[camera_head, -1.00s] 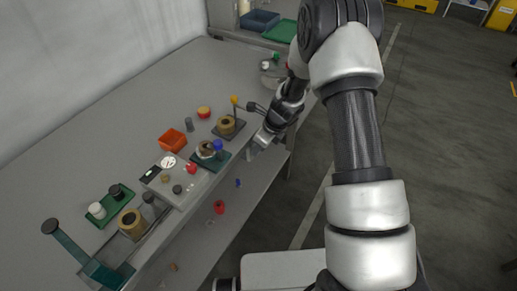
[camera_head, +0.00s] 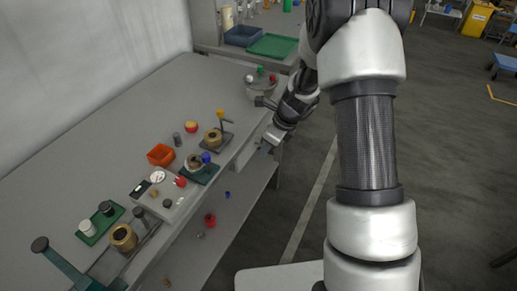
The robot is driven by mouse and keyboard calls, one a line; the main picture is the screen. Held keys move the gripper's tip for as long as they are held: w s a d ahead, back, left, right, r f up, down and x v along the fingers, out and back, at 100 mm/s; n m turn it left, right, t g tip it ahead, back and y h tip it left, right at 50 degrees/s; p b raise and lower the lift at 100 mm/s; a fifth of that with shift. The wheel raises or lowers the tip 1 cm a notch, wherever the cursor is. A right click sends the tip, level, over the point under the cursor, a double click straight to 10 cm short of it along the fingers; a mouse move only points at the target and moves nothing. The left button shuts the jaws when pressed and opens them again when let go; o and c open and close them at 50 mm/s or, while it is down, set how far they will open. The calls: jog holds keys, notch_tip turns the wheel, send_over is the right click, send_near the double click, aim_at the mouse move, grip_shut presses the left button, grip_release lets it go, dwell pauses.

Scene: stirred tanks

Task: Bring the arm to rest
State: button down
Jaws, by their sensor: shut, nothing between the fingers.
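My arm (camera_head: 368,140) rises on the right side of the view and bends down behind itself toward the table's edge. My gripper (camera_head: 264,152) is at the lower end of the wrist, just off the right edge of the grey table (camera_head: 95,150). It is shut and small in the view, with nothing seen in it. It is apart from the stirred-tank parts on the table.
On the table stand an orange tray (camera_head: 161,154), a green tray (camera_head: 101,226), a brass-coloured ring on a stand (camera_head: 213,136) and a grey panel (camera_head: 166,196). A lower shelf holds a red part (camera_head: 210,220). A second bench with a green tray (camera_head: 272,46) is behind.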

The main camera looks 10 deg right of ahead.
jog(key=s+r+n+p, duration=0.1)
jog(key=s+r+n, duration=0.2)
jog(key=r, duration=0.4)
jog(key=s+r+n+t+p, duration=0.1)
jog(key=s+r+n, duration=0.25)
jog(key=r, duration=0.45)
jog(key=s+r+n+p, duration=0.2)
jog(key=r+n, duration=0.2)
jog(key=r, duration=0.3)
jog(key=s+d+r+n+t+h+p, duration=0.1)
jog(key=s+d+r+n+p, duration=0.1)
jog(key=s+r+n, duration=0.5)
jog(key=s+d+r+n+t+h+p, duration=0.1)
jog(key=s+d+r+n+h, duration=0.1)
jog(key=s+r+n, duration=0.5)
jog(key=s, duration=0.5)
jog(key=shift+s+d+h+p, duration=0.2)
jog(key=shift+d+h+p, duration=0.1)
jog(key=shift+p, duration=0.05)
